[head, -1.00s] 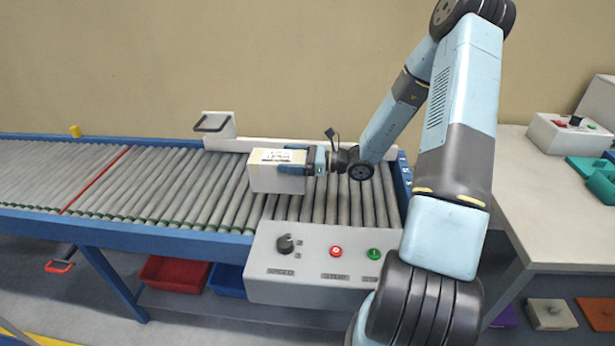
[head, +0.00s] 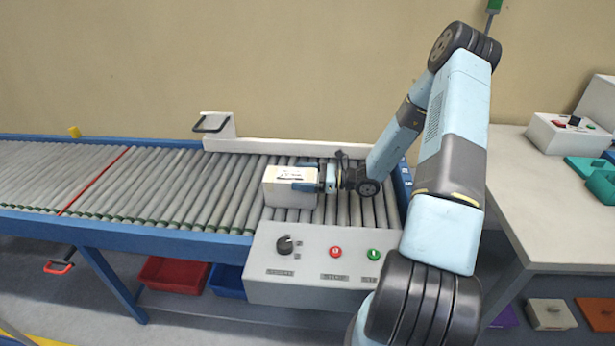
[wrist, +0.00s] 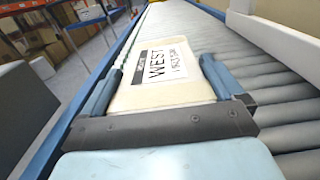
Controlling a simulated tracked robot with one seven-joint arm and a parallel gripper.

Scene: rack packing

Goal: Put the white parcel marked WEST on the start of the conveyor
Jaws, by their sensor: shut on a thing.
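The white parcel (head: 290,190) is at the right end of the roller conveyor (head: 170,190), low over the rollers. Whether its underside touches them I cannot tell. In the wrist view the parcel (wrist: 135,95) shows a label reading WEST on its top. My gripper (head: 303,180) reaches in from the right and is shut on the parcel, with one finger on each side of it; the fingers also show in the wrist view (wrist: 160,85).
A control box (head: 310,262) with a knob, a red and a green button is on the conveyor's front side. A white guide rail (head: 290,147) runs along the back. A red line (head: 95,180) crosses the rollers at left. A side table (head: 530,200) stands at right.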

